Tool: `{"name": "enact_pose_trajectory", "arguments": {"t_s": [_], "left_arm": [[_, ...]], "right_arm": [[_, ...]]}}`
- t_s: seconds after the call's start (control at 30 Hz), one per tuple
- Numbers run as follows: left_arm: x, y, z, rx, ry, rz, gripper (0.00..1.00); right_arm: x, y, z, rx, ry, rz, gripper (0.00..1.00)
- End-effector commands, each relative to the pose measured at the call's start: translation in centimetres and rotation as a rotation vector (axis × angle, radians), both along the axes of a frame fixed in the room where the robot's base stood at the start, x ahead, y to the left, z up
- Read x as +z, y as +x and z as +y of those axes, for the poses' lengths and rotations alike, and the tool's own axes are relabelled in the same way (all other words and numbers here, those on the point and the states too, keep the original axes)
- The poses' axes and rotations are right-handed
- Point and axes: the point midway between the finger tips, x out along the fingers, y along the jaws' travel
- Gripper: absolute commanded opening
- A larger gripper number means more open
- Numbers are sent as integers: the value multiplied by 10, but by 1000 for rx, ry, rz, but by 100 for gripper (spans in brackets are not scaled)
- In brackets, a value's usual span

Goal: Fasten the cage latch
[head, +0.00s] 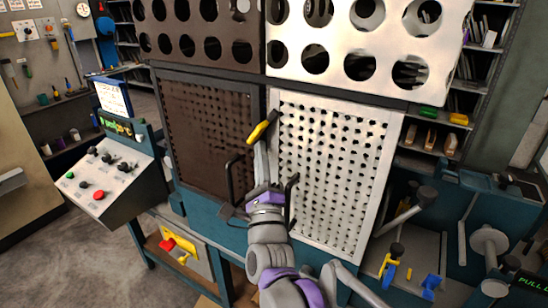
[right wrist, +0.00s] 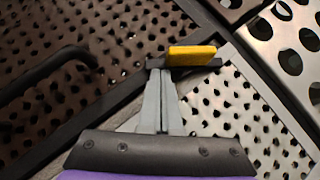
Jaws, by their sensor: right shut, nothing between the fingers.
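The cage has two lower perforated doors, a dark brown left one (head: 205,135) and a silver right one (head: 335,165), meeting at a dark middle seam. The latch, a yellow grip (head: 259,132) on a dark bar, sits at the upper part of the seam and lies slanted in the head view. It also shows in the right wrist view (right wrist: 192,55). My right gripper (head: 261,148) is shut and empty. Its fingertips (right wrist: 160,76) are right at the latch's dark bar; I cannot tell whether they touch. My left gripper is not in view.
Black door handles stand out at the left (head: 230,180) and right (head: 292,195) of my right wrist. A control panel (head: 102,180) with knobs and a red button stands at the left. A workbench with a grey wheel (head: 488,244) and levers is at the right.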

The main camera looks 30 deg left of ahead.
Motion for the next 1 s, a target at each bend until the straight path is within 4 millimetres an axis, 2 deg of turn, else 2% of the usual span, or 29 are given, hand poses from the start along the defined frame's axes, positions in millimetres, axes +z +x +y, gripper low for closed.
{"name": "enact_pose_trajectory", "arguments": {"t_s": [0.3,0.7,0.87,1.0], "left_arm": [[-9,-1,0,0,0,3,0],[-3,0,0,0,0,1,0],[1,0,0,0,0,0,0],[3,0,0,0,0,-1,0]], "right_arm": [[0,1,17,2,302,-23,0],[8,3,33,1,649,-51,0],[11,3,37,1,751,-60,0],[13,3,39,0,749,-59,0]]}}
